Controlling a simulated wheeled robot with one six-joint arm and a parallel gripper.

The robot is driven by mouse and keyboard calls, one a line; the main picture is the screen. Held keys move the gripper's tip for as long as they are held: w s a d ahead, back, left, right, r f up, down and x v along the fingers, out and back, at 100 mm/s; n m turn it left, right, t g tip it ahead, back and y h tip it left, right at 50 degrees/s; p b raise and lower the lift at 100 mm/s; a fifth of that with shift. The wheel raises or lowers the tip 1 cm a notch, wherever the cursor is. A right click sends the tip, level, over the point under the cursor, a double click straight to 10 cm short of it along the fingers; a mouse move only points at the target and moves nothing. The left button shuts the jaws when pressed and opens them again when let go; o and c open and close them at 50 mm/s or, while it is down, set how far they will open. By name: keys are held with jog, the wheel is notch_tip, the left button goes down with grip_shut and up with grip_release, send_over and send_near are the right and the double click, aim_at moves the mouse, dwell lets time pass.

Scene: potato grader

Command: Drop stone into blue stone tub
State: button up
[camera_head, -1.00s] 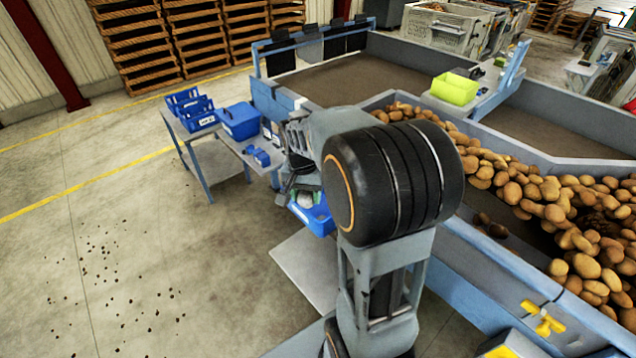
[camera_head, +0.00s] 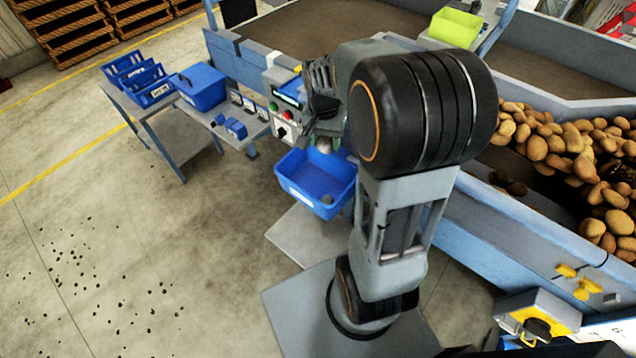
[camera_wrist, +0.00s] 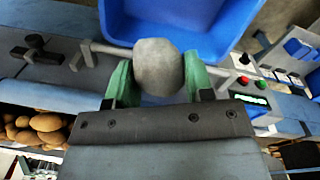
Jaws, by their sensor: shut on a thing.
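A grey stone (camera_wrist: 159,67) is held between the green fingertips of my gripper (camera_wrist: 158,80) in the wrist view. In the head view the stone (camera_head: 324,146) shows small beneath my gripper (camera_head: 322,135), partly hidden by my arm. The blue stone tub (camera_head: 303,190) hangs at the side of the grader, just below the gripper in the head view. In the wrist view the tub (camera_wrist: 228,32) lies just beyond the stone, and the stone overlaps its near edge. I cannot tell the height between stone and tub.
A control box (camera_head: 284,105) with coloured buttons is beside the tub. Potatoes (camera_head: 560,145) lie on the grader at right. A yellow-green bin (camera_head: 455,27) stands at the back.

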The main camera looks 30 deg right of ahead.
jog(key=shift+f+b, duration=0.45)
jog(key=shift+f, duration=0.5)
jog(key=o, duration=1.1)
jog(key=shift+c, duration=0.2)
notch_tip(320, 180, up, 14)
jog(key=shift+w+a, duration=0.25)
jog(key=shift+a, duration=0.15)
